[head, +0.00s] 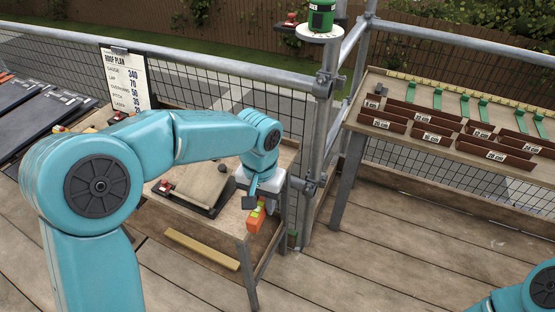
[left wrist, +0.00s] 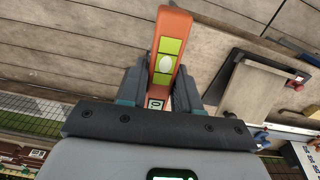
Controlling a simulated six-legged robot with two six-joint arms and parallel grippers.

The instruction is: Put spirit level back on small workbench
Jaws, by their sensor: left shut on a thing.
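My left gripper (head: 252,194) is shut on the orange spirit level (head: 256,217), at the front right edge of the small workbench (head: 226,222). In the left wrist view the level (left wrist: 174,28) sticks out between the two dark fingers of the gripper (left wrist: 160,88), with its yellow-green vial showing. In the head view the level hangs tilted below the fingers; I cannot tell whether it touches the bench. My right gripper is not in view.
A tilted board (head: 196,184) lies on the small workbench. A larger bench (head: 372,146) with labelled brown trays stands at the right. A scaffold post (head: 322,130) rises between the benches. A roof plan sheet (head: 126,78) hangs on the mesh. The plank deck in front is clear.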

